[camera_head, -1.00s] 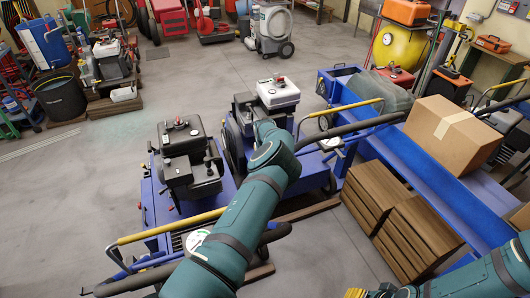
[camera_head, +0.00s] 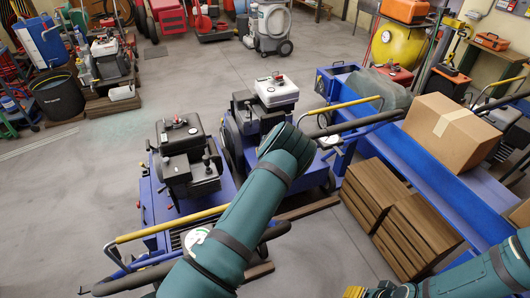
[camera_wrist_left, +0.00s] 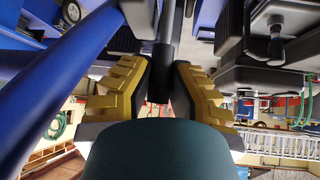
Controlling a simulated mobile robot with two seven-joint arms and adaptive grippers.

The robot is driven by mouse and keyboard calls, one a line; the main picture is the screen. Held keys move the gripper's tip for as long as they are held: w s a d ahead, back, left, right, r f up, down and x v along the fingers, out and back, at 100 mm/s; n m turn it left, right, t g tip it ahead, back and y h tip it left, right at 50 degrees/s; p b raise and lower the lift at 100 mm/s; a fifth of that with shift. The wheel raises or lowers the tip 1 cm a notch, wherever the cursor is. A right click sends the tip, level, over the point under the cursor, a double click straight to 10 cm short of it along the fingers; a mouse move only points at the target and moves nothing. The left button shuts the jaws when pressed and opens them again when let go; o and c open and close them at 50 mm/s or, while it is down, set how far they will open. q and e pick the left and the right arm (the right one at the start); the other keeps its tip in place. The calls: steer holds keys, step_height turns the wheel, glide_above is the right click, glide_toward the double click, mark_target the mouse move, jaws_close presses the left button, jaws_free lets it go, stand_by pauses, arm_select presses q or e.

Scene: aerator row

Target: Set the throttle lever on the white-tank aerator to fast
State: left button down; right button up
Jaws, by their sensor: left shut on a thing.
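The white-tank aerator (camera_head: 277,92) stands in the middle of the head view, a blue machine with a white tank on top. My left arm reaches up to it, and its end hides the left gripper and the throttle lever there. In the left wrist view my left gripper (camera_wrist_left: 160,88) has its yellow-and-black fingers closed around a dark upright piece (camera_wrist_left: 164,50), which looks like the throttle lever. The lever's setting marks cannot be seen. My right gripper (camera_head: 368,292) shows only in part at the bottom edge, and its fingers cannot be made out.
A black-tank aerator (camera_head: 179,132) stands close on the left, with a yellow bar (camera_head: 172,225) in front. A blue trailer-like frame (camera_head: 420,150), a cardboard box (camera_head: 454,133) and brown stacked blocks (camera_head: 412,232) are on the right. Floor is open behind the aerators.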

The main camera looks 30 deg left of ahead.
arm_select(q)
steer(key=shift+s+f, duration=0.1)
steer(key=shift+d, duration=0.1)
steer(key=c, duration=0.9)
jaws_free()
steer(key=shift+o, duration=0.2)
steer(key=v, duration=1.2)
steer(key=shift+d, duration=0.1)
